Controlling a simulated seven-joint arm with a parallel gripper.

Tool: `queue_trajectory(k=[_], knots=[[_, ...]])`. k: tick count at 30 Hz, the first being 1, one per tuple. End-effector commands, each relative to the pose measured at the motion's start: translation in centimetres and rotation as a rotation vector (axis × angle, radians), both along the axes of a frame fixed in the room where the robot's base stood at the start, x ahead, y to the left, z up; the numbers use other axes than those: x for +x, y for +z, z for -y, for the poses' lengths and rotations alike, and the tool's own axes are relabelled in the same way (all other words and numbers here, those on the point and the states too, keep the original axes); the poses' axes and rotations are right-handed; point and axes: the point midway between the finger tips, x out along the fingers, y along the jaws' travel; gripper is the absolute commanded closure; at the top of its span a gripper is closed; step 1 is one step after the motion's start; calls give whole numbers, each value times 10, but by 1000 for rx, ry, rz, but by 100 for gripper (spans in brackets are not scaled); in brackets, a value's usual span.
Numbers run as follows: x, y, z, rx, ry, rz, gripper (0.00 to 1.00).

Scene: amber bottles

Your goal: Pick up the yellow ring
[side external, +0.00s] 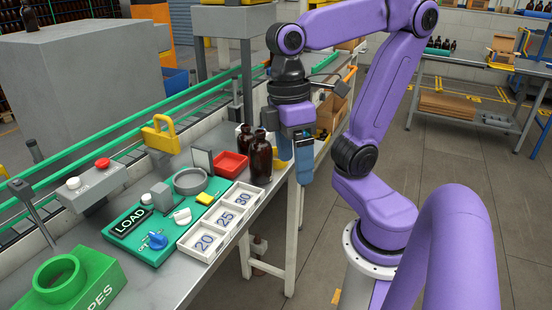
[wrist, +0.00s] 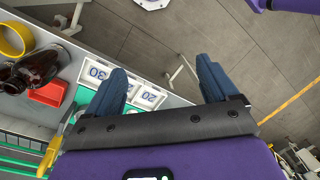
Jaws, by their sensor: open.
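The yellow ring (wrist: 15,38) shows at the upper left edge of the wrist view, partly cut off by the frame, beside the dark amber bottles (wrist: 36,70). My gripper (side external: 295,168) points down near the bench edge, just right of the amber bottles (side external: 261,158). The ring lies well to the left of the fingers there.
A red tray (side external: 230,165) and a white numbered tray (side external: 181,243) lie near the bottles. A yellow handle (side external: 160,134) stands by the conveyor. Open floor lies right of the bench.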

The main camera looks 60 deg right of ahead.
Motion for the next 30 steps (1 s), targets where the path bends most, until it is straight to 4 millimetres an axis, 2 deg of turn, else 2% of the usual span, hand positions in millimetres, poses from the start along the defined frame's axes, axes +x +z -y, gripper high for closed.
queue_trajectory(k=[17, 30], knots=[[50, -16, -4, 98, -733, -309, 13], [97, -17, -1, 275, -1290, -524, 13]])
